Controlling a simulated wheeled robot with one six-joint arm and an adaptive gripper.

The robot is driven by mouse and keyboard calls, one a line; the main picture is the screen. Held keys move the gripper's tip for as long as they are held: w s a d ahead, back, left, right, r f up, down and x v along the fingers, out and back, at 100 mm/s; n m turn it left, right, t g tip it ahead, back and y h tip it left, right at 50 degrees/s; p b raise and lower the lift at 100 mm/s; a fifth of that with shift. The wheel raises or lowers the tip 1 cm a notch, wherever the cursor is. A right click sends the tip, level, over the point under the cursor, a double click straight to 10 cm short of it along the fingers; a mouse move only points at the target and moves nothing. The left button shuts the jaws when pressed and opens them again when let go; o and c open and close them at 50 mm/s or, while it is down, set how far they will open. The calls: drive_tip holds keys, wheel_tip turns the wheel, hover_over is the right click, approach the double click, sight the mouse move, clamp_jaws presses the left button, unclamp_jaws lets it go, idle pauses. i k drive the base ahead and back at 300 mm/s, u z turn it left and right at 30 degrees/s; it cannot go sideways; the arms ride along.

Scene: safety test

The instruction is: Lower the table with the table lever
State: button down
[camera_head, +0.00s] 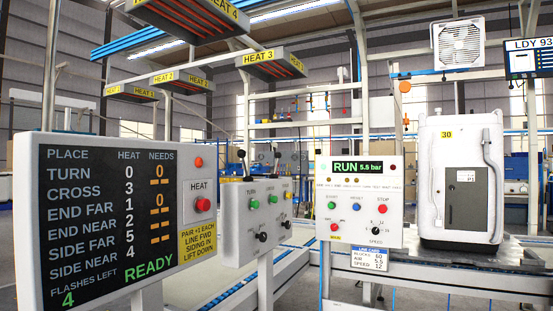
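A white control box (256,216) stands on posts at the picture's middle. Two dark levers rise from its top, a left lever (243,166) and a right lever (276,163). A small label under the left one seems to read TURN; the label under the right one is too small to read surely. The box front has green buttons and black knobs. I cannot tell from the labels which lever is the table lever. A flat framed table or conveyor bed (465,280) runs at the lower right; I cannot tell if it is the lift table. My gripper is not in view.
A large display board (110,222) fills the left, listing places and READY, with a red HEAT button (203,204). A RUN panel (360,202) reading 5.5 bar stands right of the box. A white cabinet (460,178) marked 30 is at the right. HEAT units hang overhead.

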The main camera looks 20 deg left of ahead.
sight(241, 153)
drive_tip(key=z, duration=0.15)
drive_tip(key=i, duration=1.2)
drive_tip(key=u, duration=0.9)
drive_tip(key=i, duration=0.75)
drive_tip(key=u, duration=0.55)
